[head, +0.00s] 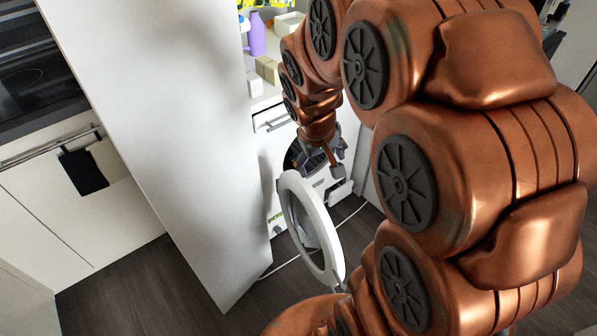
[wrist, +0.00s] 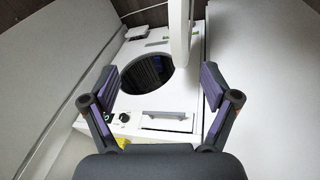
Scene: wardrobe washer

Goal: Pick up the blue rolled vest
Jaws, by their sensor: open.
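I cannot make out the blue rolled vest in either view. The white washer (wrist: 160,110) shows in the wrist view, with a dark round opening (wrist: 146,74) whose inside is too dark to read. Its round door (head: 312,228) stands swung open in the head view, and a white edge of it shows at the top of the wrist view (wrist: 179,35). My gripper (head: 322,160) is in front of the washer, just above the open door. In the wrist view my gripper (wrist: 158,82) has its two fingers spread wide with nothing between them.
A tall white wardrobe panel (head: 155,110) stands left of the washer. A shelf above holds a purple bottle (head: 257,36) and tan blocks (head: 267,69). A black cloth (head: 84,171) hangs on a rail at the left. Dark floor (head: 150,285) is clear at lower left.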

